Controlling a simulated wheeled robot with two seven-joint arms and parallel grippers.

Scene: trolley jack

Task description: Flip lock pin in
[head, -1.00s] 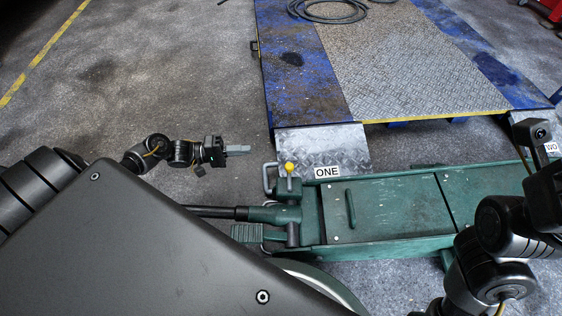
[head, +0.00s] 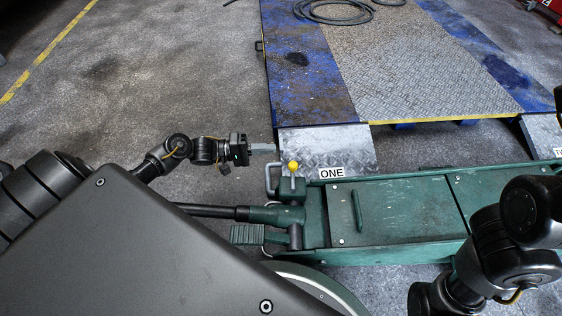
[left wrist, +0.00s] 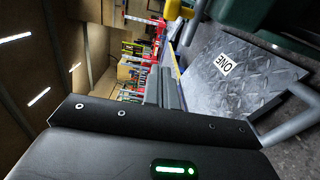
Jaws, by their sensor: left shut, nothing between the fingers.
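A small pin with a yellow knob (head: 293,166) stands upright on a green block at the rear of the green trolley jack (head: 400,205). I take it to be the lock pin. My left gripper (head: 264,148) is shut and empty, just left of and a little above the knob in the head view, with a gap between them. Its grey fingers also show in the left wrist view (left wrist: 170,92).
A grey loop handle (head: 270,182) stands beside the pin, near my left fingertips. A metal ramp plate (head: 335,145) lies behind the jack, with a "ONE" label (head: 332,173) at its front. The blue lift platform (head: 310,80) is beyond. The floor at left is clear.

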